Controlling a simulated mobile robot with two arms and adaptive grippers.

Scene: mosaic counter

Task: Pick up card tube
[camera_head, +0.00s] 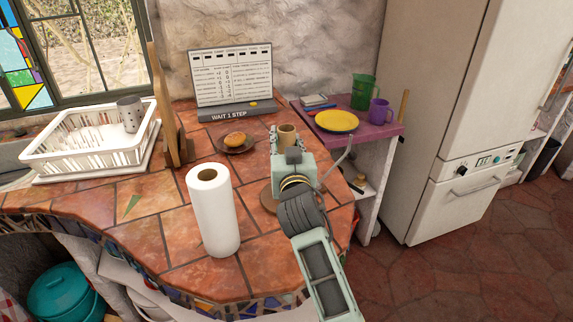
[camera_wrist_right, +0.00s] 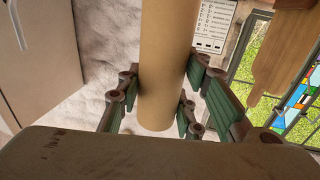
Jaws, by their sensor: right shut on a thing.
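The card tube is a plain tan cylinder. Its upper end (camera_head: 287,134) shows in the head view, between the fingers of my right gripper (camera_head: 283,143). In the right wrist view the tube (camera_wrist_right: 163,70) runs down between the green-padded fingers of the right gripper (camera_wrist_right: 160,103), which is shut on it. In the head view the gripper and arm hide the tube's lower part, so I cannot tell whether it touches the counter. My left gripper is in neither view.
A paper towel roll (camera_head: 214,212) stands on the tiled counter (camera_head: 150,238). A bun (camera_head: 235,139) on a small plate, a sign board (camera_head: 232,80) and a white dish rack (camera_head: 85,150) stand behind. A purple side table (camera_head: 385,129) holds a yellow plate (camera_head: 337,121).

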